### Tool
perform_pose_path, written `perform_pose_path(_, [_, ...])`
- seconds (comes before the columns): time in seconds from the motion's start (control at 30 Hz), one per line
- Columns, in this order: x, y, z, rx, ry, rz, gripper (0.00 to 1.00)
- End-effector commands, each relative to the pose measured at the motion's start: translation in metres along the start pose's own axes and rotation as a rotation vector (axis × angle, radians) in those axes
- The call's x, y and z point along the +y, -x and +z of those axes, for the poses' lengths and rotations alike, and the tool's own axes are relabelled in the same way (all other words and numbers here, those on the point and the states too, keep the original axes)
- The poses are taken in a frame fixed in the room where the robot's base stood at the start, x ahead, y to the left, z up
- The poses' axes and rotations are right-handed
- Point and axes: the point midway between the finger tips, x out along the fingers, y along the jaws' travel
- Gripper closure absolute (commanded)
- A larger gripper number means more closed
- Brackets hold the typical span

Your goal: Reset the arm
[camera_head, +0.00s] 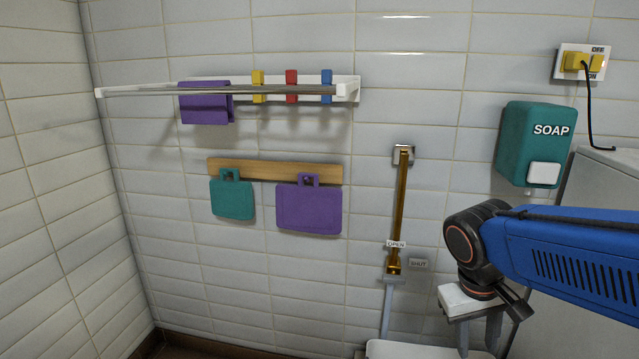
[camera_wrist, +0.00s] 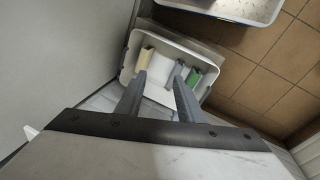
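My blue arm (camera_head: 570,250) reaches in from the right edge in the head view and bends down at its dark wrist joint. My gripper (camera_head: 478,336) points downward there, its fingertips near the bottom of the picture. In the wrist view my gripper (camera_wrist: 159,78) is open, its two grey fingers apart with nothing seen held between them. Beyond the fingers is a white tray (camera_wrist: 130,62) holding a cream item (camera_wrist: 145,58) and a green item (camera_wrist: 193,78). The gap between fingertips and tray is hard to judge.
A teal soap dispenser (camera_head: 535,143), a grey cabinet (camera_head: 597,190) and a plugged-in switch (camera_head: 582,62) are near my arm. A brass lever (camera_head: 400,210), a rail rack (camera_head: 225,90) and hanging teal (camera_head: 232,200) and purple (camera_head: 309,210) boards are on the wall. Another tray (camera_wrist: 262,18) stands on tiles.

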Motion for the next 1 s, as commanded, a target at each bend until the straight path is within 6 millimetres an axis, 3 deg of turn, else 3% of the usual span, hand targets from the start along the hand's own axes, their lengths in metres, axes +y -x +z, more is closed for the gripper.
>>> perform_pose_path(0.5, [-0.005, 0.005, 0.054, 0.274, -0.071, -0.185, 0.66])
perform_pose_path(1.0, [-0.008, 0.006, 0.063, 0.348, -0.086, -0.214, 0.66])
